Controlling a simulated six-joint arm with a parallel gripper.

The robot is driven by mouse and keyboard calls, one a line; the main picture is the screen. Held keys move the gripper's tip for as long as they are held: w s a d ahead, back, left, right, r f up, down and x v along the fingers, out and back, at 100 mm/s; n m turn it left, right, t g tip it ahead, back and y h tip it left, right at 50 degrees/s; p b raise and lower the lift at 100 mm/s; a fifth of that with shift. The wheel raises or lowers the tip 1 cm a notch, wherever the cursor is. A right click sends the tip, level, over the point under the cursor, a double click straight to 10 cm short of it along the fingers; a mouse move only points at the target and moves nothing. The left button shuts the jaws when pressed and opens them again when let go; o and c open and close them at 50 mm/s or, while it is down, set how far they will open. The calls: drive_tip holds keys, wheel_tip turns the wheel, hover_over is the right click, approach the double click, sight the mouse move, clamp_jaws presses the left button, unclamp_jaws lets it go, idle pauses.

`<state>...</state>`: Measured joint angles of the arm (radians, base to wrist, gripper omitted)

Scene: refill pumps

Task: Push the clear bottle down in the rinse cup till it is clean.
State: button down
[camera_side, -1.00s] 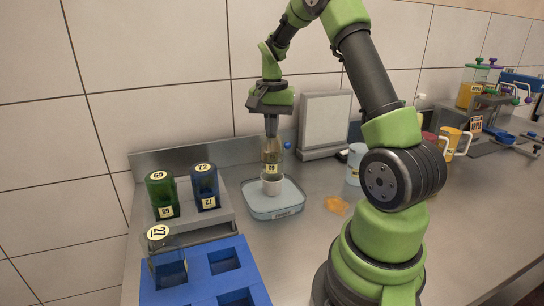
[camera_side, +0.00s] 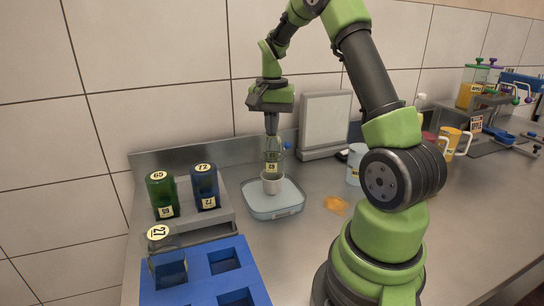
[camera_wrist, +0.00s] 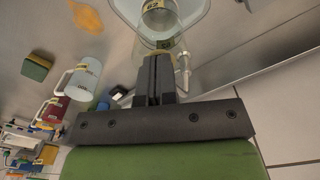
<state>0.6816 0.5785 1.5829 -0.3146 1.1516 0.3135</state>
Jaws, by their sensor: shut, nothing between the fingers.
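The clear bottle (camera_side: 272,158) stands upright in the small white rinse cup (camera_side: 272,187), its numbered label just above the cup's rim. The cup stands on a pale blue-grey tray (camera_side: 275,211). The bottle's glass looks mostly clear with a faint greenish tint. My gripper (camera_side: 271,131) points straight down, fingers shut, with its tips at the top of the bottle. In the wrist view the shut fingers (camera_wrist: 157,62) meet the bottle's end (camera_wrist: 155,42); I cannot tell whether they touch it. The bottle's lower end is hidden in the cup.
At left, a green bottle (camera_side: 161,196) and a blue bottle (camera_side: 205,187) stand in a grey rack. Another clear bottle (camera_side: 168,268) stands in a blue holder (camera_side: 225,287). An orange spill (camera_side: 336,204) lies right of the tray. A light-blue mug (camera_side: 354,165) stands behind it.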

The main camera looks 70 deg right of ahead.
drive_tip(key=shift+r, duration=1.6)
wheel_tip(320, 180, up, 5)
idle(0.3)
drive_tip(key=s+a+r+n+t, duration=0.2)
drive_tip(key=a+r+n, duration=0.1)
drive_tip(key=a, duration=0.5)
drive_tip(key=s+a+r+n+t, duration=0.2)
drive_tip(key=a+r+n, duration=0.1)
drive_tip(key=a, duration=0.5)
drive_tip(key=s+a+f+n+t+y, duration=0.2)
drive_tip(key=s+a+n, duration=0.3)
drive_tip(key=s+a, duration=0.3)
drive_tip(key=shift+s+a+f+t, duration=0.15)
drive_tip(key=shift+a+f+t, duration=0.1)
drive_tip(key=shift+t, duration=0.35)
